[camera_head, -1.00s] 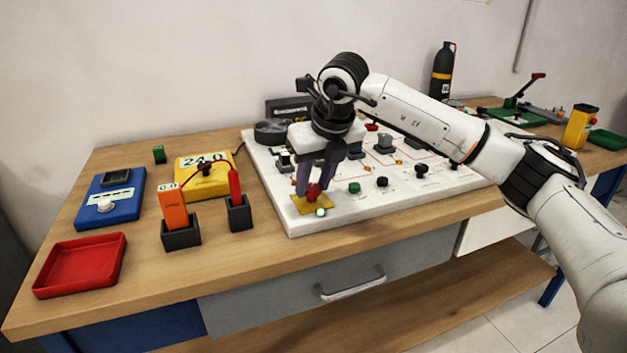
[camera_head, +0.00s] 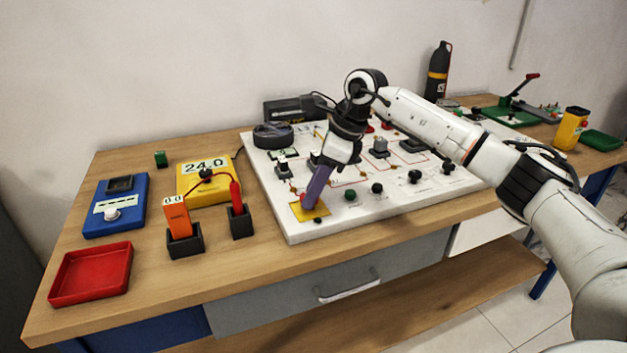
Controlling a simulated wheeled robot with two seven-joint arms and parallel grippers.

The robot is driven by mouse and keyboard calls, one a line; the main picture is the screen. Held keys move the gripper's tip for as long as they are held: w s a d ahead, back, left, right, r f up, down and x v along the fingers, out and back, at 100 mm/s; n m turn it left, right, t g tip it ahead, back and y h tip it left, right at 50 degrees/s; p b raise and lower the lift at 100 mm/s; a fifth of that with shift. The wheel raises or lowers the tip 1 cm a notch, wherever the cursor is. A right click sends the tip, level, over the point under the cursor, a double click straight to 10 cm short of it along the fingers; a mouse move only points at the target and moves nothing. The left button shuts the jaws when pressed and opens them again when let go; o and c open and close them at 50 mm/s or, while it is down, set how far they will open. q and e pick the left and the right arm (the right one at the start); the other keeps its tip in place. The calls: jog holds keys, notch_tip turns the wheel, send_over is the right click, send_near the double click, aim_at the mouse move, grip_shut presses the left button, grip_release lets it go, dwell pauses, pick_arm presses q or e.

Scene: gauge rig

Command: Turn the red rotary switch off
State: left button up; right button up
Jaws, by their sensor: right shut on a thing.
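The red rotary switch (camera_head: 304,205) is on a yellow plate (camera_head: 322,211) at the front left corner of the white panel (camera_head: 290,229). My right gripper (camera_head: 311,199) reaches down over it and is shut on it. Its purple-grey fingers hide nearly all of the switch, so its pointer direction does not show. A small lamp (camera_head: 317,220) at the front of the yellow plate looks dark. My left gripper is not in view.
A green knob (camera_head: 350,196) and several black knobs stand close to the right along the panel's front. An orange meter (camera_head: 178,221), a yellow 24.0 display (camera_head: 196,184) and a red tray (camera_head: 91,274) are on the left. Bare wood lies before the panel.

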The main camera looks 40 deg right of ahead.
jog(key=shift+w+r+n+g+p, duration=0.15)
jog(key=shift+n+p, duration=0.1)
jog(key=shift+n, duration=0.2)
jog(key=shift+r+n+g+p, duration=0.15)
jog(key=shift+n+p, duration=0.1)
jog(key=shift+n, duration=0.2)
jog(key=shift+f+n+g+y+p, duration=0.1)
jog(key=shift+n+g+y+p, duration=0.25)
jog(key=shift+n, duration=0.45)
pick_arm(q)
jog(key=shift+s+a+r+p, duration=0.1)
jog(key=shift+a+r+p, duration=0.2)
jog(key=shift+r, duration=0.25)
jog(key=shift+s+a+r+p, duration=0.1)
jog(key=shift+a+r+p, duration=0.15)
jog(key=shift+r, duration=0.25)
pick_arm(e)
jog(key=shift+w+d+f+n+g, duration=0.1)
jog(key=shift+n+g, duration=0.25)
jog(key=shift+n, duration=1.15)
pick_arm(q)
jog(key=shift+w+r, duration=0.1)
pick_arm(e)
jog(key=o, duration=1)
jog(key=v, duration=1)
jog(key=shift+d, duration=0.2)
